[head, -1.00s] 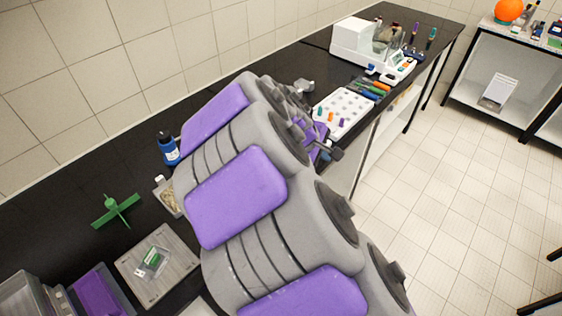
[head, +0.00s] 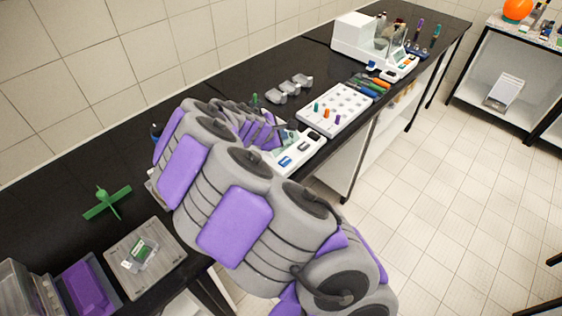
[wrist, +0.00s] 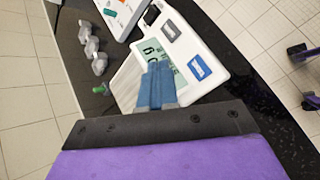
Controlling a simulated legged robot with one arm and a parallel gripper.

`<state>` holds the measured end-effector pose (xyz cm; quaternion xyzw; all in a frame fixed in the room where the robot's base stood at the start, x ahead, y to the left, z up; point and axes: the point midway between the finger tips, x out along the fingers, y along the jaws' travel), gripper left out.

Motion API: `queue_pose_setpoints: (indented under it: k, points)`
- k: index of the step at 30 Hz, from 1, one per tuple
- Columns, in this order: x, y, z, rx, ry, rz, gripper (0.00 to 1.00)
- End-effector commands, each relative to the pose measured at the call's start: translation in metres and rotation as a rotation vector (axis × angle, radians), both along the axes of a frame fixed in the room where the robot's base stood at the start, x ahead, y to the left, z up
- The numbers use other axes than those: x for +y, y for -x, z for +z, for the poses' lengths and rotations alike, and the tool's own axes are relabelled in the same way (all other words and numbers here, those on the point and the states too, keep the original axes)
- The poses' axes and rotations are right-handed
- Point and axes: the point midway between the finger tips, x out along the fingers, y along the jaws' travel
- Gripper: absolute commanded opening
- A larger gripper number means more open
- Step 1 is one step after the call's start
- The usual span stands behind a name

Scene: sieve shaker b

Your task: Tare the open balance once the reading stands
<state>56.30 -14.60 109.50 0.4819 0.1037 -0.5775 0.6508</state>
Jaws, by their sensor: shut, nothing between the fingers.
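The open balance (head: 308,150) is a low white unit on the black bench, partly hidden behind my arm in the head view. The display shows dark digits, partly covered by my fingers, so I cannot read the full value. My gripper (wrist: 160,69) is shut and empty, over the display and left of the buttons. I cannot tell whether it touches.
A white rack (head: 350,99) with coloured pegs stands beyond the balance. Grey lumpy pieces (head: 290,89) lie to its left. A second balance with a glass chamber (head: 360,38) is farther back.

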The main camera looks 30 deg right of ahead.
Motion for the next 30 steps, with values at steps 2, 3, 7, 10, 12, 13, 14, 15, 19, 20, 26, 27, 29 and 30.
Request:
queue_pose_setpoints:
  k: [2, 3, 7, 10, 12, 13, 14, 15, 19, 20, 26, 27, 29, 30]
  points:
    - [-0.003, 0.000, -0.003, 0.000, -0.002, -0.002, 0.00]
    - [-0.003, 0.001, -0.005, 0.000, -0.002, -0.002, 0.00]
    - [0.000, 0.001, -0.013, 0.000, -0.001, -0.003, 0.00]
    - [0.003, 0.001, -0.023, 0.001, 0.003, -0.002, 0.00]
    - [0.005, 0.001, -0.031, 0.001, 0.007, -0.002, 0.00]
    - [0.006, 0.001, -0.036, 0.001, 0.007, -0.001, 0.00]
    - [0.006, 0.001, -0.040, 0.001, 0.007, -0.001, 0.00]
    - [0.006, 0.001, -0.045, 0.001, 0.007, -0.001, 0.00]
    - [0.003, 0.000, -0.063, 0.000, 0.004, -0.002, 0.00]
    - [0.002, 0.001, -0.067, 0.000, 0.004, -0.002, 0.00]
    - [-0.002, 0.001, -0.084, 0.002, -0.002, -0.003, 0.00]
    - [-0.002, 0.001, -0.086, 0.001, -0.002, -0.003, 0.00]
    - [-0.002, 0.001, -0.087, 0.001, -0.001, -0.003, 0.00]
    - [-0.001, 0.001, -0.088, 0.000, -0.001, -0.003, 0.00]
